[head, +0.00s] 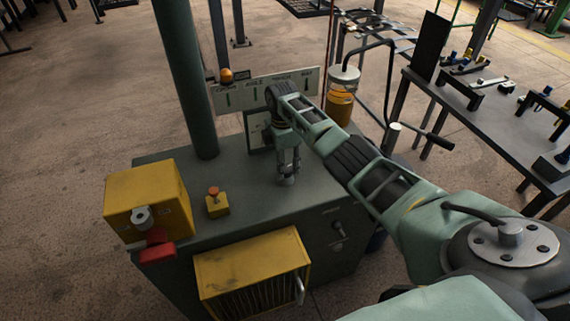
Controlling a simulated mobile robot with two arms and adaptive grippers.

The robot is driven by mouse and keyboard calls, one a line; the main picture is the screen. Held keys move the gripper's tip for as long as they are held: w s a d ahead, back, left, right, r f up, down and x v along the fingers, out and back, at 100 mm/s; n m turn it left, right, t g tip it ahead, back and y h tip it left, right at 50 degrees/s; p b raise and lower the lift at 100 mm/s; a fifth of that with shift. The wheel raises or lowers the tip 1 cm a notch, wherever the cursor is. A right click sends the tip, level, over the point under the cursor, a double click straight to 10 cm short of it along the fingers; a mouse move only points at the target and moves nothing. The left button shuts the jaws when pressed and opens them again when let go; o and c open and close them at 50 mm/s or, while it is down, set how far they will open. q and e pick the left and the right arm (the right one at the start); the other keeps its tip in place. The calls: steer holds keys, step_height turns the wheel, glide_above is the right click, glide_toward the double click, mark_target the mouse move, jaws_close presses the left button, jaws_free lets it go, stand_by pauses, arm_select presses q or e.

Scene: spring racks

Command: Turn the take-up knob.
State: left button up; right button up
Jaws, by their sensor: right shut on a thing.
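My right arm reaches in from the right, and its gripper (288,178) points down at the top of the dark green machine cabinet (235,190). The fingers are shut on a small grey part there, which I take to be the take-up knob. The fingers hide most of it, so its shape and turn angle cannot be told. My left gripper is not in view.
A yellow box (150,195) with a red handle (157,247) and a yellow button box (217,205) stand left on the cabinet. Behind are a green post (190,80), a gauge panel (245,95) and an amber jar (341,95). A workbench (480,105) stands right.

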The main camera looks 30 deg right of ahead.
steer(key=shift+w+r, duration=0.2)
steer(key=shift+w, duration=0.1)
steer(key=o, duration=1)
steer(key=shift+o, duration=0.5)
steer(key=shift+f, duration=0.15)
steer(key=shift+s, duration=0.1)
step_height(320, 180, up, 12)
steer(key=shift+w, duration=0.45)
